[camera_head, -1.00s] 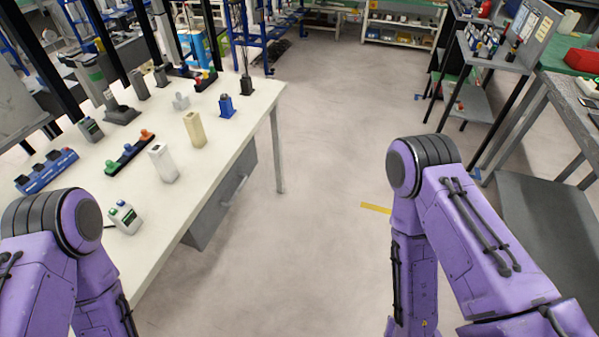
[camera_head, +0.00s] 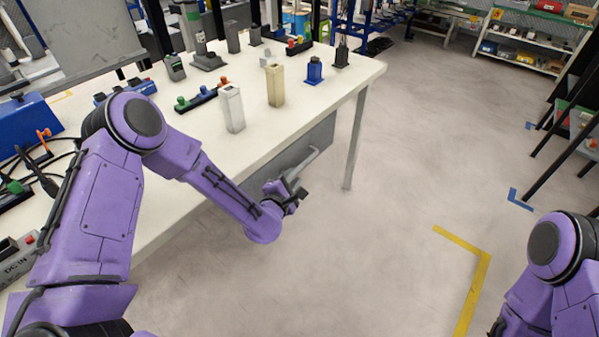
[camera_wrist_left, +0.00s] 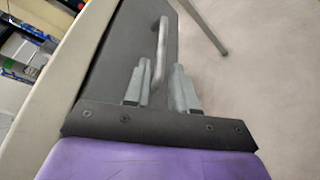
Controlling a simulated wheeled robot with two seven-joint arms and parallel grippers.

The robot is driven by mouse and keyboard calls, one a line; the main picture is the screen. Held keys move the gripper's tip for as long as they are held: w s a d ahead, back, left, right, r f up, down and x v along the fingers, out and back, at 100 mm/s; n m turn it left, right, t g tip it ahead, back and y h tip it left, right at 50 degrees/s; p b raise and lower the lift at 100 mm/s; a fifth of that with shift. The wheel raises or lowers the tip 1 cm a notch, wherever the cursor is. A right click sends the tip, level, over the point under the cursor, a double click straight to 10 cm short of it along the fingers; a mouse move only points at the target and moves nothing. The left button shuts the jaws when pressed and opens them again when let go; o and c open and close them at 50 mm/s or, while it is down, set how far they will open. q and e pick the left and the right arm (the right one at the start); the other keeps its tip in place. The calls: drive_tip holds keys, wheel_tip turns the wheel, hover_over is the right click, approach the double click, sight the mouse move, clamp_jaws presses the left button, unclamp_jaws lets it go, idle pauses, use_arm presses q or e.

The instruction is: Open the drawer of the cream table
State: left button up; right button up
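The cream table (camera_head: 283,128) stands at the left of the head view. Its grey drawer (camera_head: 318,143) hangs under the top and looks shut. The drawer also shows in the left wrist view (camera_wrist_left: 125,50). Its pale bar handle (camera_wrist_left: 160,45) stands out from the front. My left gripper (camera_head: 293,188) is at the handle. In the left wrist view its two fingers (camera_wrist_left: 158,88) are apart, and the handle's near end lies between them, closer to the left finger. I cannot tell whether they touch it. My right gripper is out of view; only part of that arm shows.
Blocks, bottles and small devices stand on the tabletop, including a cream block (camera_head: 276,86) and a blue one (camera_head: 314,70). A table leg (camera_head: 355,140) stands beyond the drawer. Shelves (camera_head: 525,45) stand at the back right.

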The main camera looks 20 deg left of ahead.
sight(299, 167)
use_arm(q)
drive_tip(key=x, duration=0.7)
drive_tip(key=shift+w+a+f, duration=0.1)
drive_tip(key=shift+w+f, duration=0.05)
drive_tip(key=shift+w, duration=0.05)
clamp_jaws()
drive_tip(key=s+d+b, duration=0.2)
drive_tip(key=s+d, duration=0.2)
drive_tip(key=d, duration=0.7)
drive_tip(key=s+d+b, duration=0.2)
drive_tip(key=s+d, duration=0.2)
drive_tip(key=d, duration=0.8)
drive_tip(key=shift+s+d, duration=0.15)
drive_tip(key=shift+s, duration=0.15)
unclamp_jaws()
